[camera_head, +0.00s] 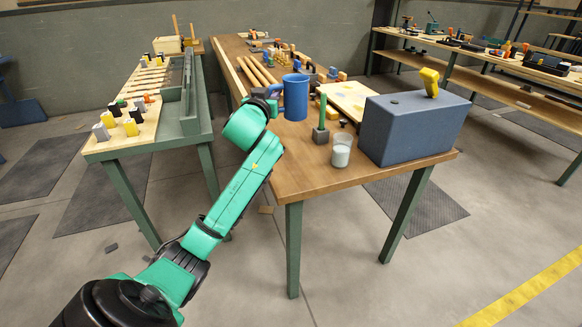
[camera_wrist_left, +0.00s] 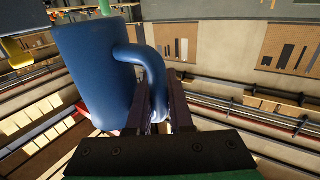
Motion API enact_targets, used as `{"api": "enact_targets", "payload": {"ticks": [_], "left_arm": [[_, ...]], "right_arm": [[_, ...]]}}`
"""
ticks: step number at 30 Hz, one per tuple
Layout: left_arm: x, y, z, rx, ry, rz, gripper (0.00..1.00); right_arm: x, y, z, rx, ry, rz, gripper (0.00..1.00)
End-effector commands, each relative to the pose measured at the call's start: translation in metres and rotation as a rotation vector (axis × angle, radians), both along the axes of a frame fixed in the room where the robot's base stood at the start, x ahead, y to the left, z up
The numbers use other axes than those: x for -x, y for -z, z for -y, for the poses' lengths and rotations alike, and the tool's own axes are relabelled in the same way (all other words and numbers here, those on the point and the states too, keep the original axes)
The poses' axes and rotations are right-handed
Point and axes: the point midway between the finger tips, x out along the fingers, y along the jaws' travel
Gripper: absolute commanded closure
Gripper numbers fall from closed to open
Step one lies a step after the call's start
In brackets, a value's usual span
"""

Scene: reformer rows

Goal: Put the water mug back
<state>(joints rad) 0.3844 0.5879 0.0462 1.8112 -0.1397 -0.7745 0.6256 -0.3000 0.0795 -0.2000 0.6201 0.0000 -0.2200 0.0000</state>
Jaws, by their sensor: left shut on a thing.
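The blue water mug (camera_head: 296,97) shows upright above the near part of the wooden table (camera_head: 300,181) in the head view. My left gripper (camera_head: 273,90) is at the mug's left side, on its handle. In the left wrist view the mug (camera_wrist_left: 95,70) fills the upper left, and its handle sits between the fingers of my left gripper (camera_wrist_left: 168,105), which are shut on it. Whether the mug's base touches the table is hard to tell. My right gripper is not in view.
Right of the mug stand a green rod in a dark block (camera_head: 321,122), a glass with white contents (camera_head: 341,150) and a large blue-grey box (camera_head: 415,126) with a yellow item on top. A narrow green bench (camera_head: 135,141) with several small cylinders stands left. The table's front left corner is clear.

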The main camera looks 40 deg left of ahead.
Motion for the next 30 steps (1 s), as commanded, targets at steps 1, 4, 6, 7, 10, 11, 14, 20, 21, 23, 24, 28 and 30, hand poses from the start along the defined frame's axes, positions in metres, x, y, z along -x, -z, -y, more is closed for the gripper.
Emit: {"api": "enact_targets", "payload": {"ticks": [1, 4, 6, 7, 10, 11, 14, 20, 21, 23, 24, 28, 30], "left_arm": [[0.000, 0.013, 0.000, 0.003, 0.000, -0.005, 1.00], [0.000, 0.045, 0.000, 0.005, -0.001, -0.007, 1.00], [0.000, 0.068, 0.000, 0.006, -0.001, -0.007, 1.00], [0.000, 0.077, 0.000, 0.004, -0.001, -0.005, 1.00], [0.000, 0.110, 0.000, 0.006, -0.002, -0.005, 1.00], [0.000, 0.119, 0.000, 0.006, -0.001, -0.005, 1.00], [0.000, 0.142, 0.000, 0.005, -0.001, -0.002, 1.00], [0.000, 0.174, 0.000, 0.004, 0.000, -0.003, 1.00], [0.000, 0.182, 0.000, 0.005, -0.002, -0.001, 1.00], [0.000, 0.192, 0.000, 0.004, -0.001, 0.000, 1.00], [0.000, 0.194, 0.000, 0.004, 0.000, 0.001, 1.00], [0.000, 0.193, 0.000, 0.001, 0.000, 0.001, 1.00], [0.000, 0.193, 0.000, 0.001, 0.000, 0.001, 1.00]], "right_arm": [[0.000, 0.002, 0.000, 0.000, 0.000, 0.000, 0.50], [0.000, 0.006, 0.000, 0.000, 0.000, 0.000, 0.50], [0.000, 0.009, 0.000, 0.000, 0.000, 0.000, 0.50], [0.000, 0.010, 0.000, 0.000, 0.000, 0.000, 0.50], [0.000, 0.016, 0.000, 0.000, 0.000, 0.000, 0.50], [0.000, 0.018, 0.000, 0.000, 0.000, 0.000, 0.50], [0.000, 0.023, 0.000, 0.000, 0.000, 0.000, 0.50], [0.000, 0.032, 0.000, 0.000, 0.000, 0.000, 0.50], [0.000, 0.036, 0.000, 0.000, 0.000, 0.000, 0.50], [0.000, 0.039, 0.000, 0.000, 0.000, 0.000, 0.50], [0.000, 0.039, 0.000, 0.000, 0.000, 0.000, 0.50], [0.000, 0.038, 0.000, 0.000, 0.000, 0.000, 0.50], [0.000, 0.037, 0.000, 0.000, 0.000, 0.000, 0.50]]}}
